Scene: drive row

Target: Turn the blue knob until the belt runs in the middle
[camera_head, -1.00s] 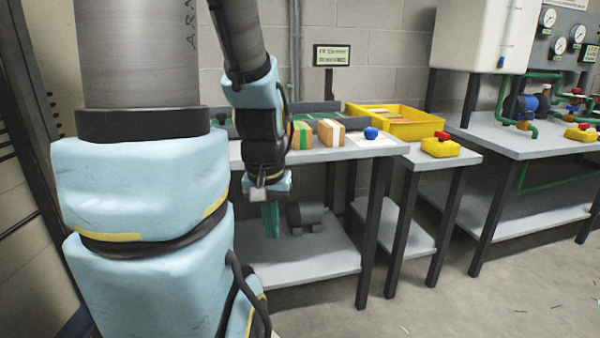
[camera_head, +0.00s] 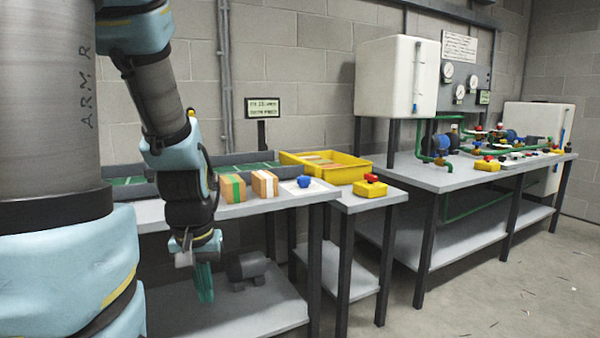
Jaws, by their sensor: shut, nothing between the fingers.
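The blue knob (camera_head: 304,181) sits on a white plate near the right end of the conveyor table. The green belt (camera_head: 247,168) runs between grey side rails on that table, partly hidden behind my arm and the cartons. Whether it runs in the middle cannot be made out. My gripper (camera_head: 204,285) points down with its green fingers together, empty. It hangs in front of the table, lower than the tabletop and to the left of the knob, well apart from it.
Two cartons (camera_head: 232,188) (camera_head: 264,184) stand left of the knob. A yellow tray (camera_head: 342,174) and a yellow box with a red button (camera_head: 370,188) are to its right. A dark motor (camera_head: 246,268) sits on the lower shelf.

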